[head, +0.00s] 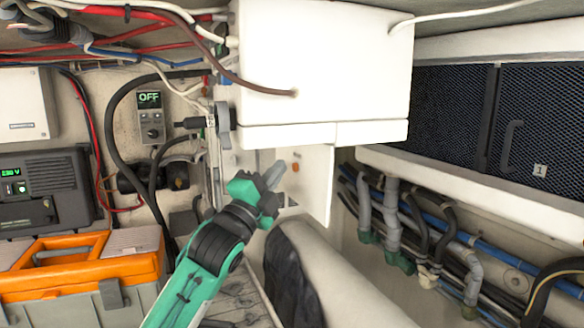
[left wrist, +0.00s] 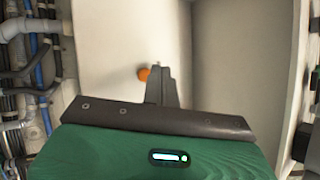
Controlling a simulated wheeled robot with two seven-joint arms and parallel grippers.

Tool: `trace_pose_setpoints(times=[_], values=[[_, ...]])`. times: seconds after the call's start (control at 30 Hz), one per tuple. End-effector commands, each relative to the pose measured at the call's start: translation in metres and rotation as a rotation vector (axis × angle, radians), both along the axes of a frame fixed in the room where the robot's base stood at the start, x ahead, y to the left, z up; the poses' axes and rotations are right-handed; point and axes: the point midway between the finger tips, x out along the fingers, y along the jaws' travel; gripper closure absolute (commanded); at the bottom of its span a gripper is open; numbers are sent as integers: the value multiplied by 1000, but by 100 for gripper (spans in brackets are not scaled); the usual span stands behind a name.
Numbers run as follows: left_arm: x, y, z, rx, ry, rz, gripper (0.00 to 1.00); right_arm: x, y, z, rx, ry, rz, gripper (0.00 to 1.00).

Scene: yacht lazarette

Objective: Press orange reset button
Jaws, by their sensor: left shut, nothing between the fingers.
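The orange reset button (left wrist: 144,74) is a small round knob on a pale panel in the left wrist view. In the head view it is a tiny orange spot (head: 296,167) on the white panel below the white box. My left gripper (head: 273,175) is shut and empty, with its fingers pointing toward the panel, just left of the button. In the left wrist view the closed fingertips (left wrist: 160,72) appear right beside the button and overlap its edge. I cannot tell whether they touch it. My right gripper is out of view.
The white box (head: 320,65) overhangs the panel. A grey display unit reading OFF (head: 150,115) and cables are at left. An orange-lidded toolbox (head: 85,258) is lower left. Pipes and hoses (head: 415,230) run along the right.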

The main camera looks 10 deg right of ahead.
Motion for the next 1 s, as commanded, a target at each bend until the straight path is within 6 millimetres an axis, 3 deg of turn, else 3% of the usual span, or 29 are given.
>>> trace_pose_setpoints(times=[0.43,1.0], values=[[-2,7,1,1,-1,0,100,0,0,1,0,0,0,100],[-17,51,5,1,1,0,100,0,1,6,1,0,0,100]])
